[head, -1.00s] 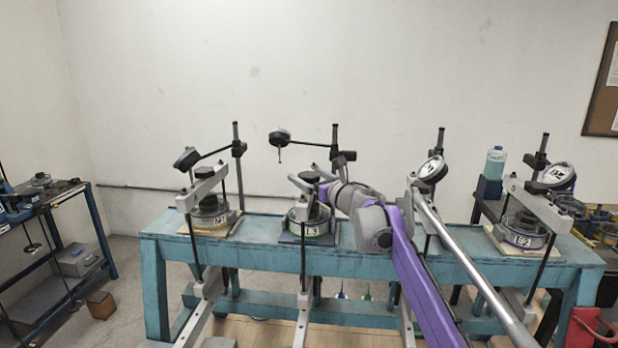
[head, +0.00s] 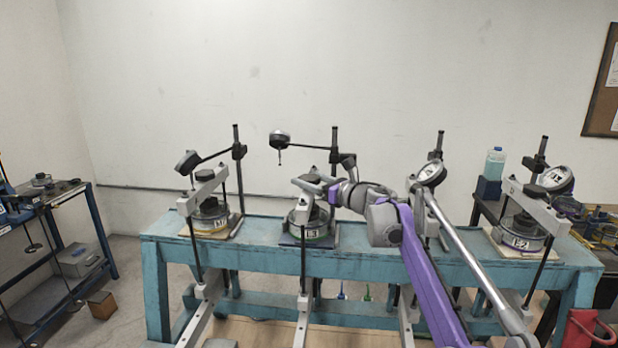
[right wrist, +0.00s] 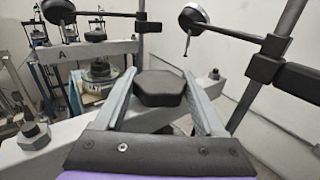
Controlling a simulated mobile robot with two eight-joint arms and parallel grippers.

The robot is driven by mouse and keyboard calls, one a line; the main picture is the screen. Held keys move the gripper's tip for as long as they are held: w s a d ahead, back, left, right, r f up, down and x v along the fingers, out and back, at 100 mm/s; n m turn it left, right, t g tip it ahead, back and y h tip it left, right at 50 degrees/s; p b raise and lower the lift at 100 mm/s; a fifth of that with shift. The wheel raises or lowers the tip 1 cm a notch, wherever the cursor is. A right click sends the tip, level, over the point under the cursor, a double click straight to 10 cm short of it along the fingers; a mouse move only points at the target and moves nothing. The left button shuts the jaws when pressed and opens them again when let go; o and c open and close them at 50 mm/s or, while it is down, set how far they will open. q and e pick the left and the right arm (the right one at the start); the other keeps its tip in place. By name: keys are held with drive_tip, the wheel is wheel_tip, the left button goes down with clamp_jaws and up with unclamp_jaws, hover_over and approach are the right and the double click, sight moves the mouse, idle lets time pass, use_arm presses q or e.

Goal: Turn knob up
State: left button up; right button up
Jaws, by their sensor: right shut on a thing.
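A black faceted knob (right wrist: 160,90) sits on top of a grey lever beam (right wrist: 70,147) in the right wrist view. My right gripper (right wrist: 160,75) is shut on it, with one grey finger on each side. In the head view, my right gripper (head: 318,184) is at the top of the second lever frame from the left, above a round cell (head: 311,222) with a label. There the knob (head: 309,178) is partly hidden by the gripper. My left gripper is not in view.
The lever frames stand in a row on a blue-green bench (head: 260,256). A dial gauge (head: 279,139) on a black arm hangs close above the gripper. Another dial gauge (head: 431,173) is to the right, near my arm. A dark shelf (head: 50,235) stands at left.

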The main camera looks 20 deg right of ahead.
drive_tip(key=n+y, duration=0.1)
drive_tip(key=n+g+y+p, duration=0.1)
drive_tip(key=y, duration=0.1)
drive_tip(key=shift+w+d+r+n+g, duration=0.1)
drive_tip(key=shift+r+n+g, duration=0.05)
drive_tip(key=shift+n+g, duration=0.15)
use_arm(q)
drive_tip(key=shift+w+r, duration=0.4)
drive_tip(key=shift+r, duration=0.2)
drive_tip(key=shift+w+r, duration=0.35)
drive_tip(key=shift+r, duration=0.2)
use_arm(e)
drive_tip(key=shift+f+n+g+y, duration=0.2)
drive_tip(key=shift+n+g+y, duration=1)
drive_tip(key=shift+y, duration=0.4)
drive_tip(key=shift+n+g+y, duration=0.3)
drive_tip(key=shift+g, duration=0.1)
drive_tip(key=o, duration=1.3)
drive_tip(key=shift+o, duration=0.2)
drive_tip(key=shift+r, duration=0.1)
